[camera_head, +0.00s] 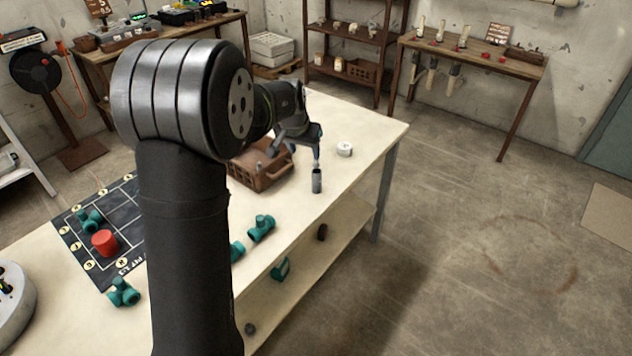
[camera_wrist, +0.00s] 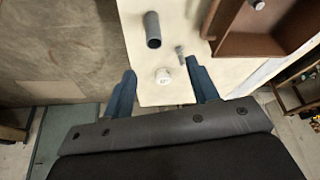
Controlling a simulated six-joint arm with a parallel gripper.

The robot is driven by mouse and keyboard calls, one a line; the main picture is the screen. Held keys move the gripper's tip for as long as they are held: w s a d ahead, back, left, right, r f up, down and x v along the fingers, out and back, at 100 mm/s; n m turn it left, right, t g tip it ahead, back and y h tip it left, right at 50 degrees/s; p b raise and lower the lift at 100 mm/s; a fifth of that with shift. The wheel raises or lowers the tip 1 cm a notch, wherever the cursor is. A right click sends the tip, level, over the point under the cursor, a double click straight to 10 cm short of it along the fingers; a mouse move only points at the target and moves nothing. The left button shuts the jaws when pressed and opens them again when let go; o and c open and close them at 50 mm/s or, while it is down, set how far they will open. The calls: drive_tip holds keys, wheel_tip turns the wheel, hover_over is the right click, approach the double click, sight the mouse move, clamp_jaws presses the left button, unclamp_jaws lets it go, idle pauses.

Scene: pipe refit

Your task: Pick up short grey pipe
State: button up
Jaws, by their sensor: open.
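The short grey pipe (camera_head: 316,182) stands upright on the pale workbench (camera_head: 372,128), near its right edge in the head view. In the wrist view the pipe (camera_wrist: 153,30) is at the top, beyond the fingertips and left of the brown crate. My gripper (camera_head: 305,150) is above the bench, just above and slightly left of the pipe in the head view. In the wrist view my gripper (camera_wrist: 160,70) has its two blue fingers spread apart with nothing gripped between them. The pipe is apart from both fingers.
A white round fitting (camera_head: 345,149) sits right of the pipe. A small grey bolt-like piece (camera_wrist: 180,55) lies near the pipe. The brown crate (camera_head: 262,178) is close on the left. Green fittings (camera_head: 261,228) and a red cylinder (camera_head: 105,243) are at the near side.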

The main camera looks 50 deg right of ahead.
sight(317, 172)
drive_tip(key=x, duration=0.8)
drive_tip(key=s+d+x, duration=0.1)
drive_tip(key=x, duration=0.3)
drive_tip(key=shift+s, duration=0.1)
drive_tip(key=shift+x, duration=2.7)
drive_tip(key=shift+a, duration=0.1)
drive_tip(key=c, duration=1)
drive_tip(key=shift+r, duration=0.1)
drive_tip(key=shift+c, duration=0.2)
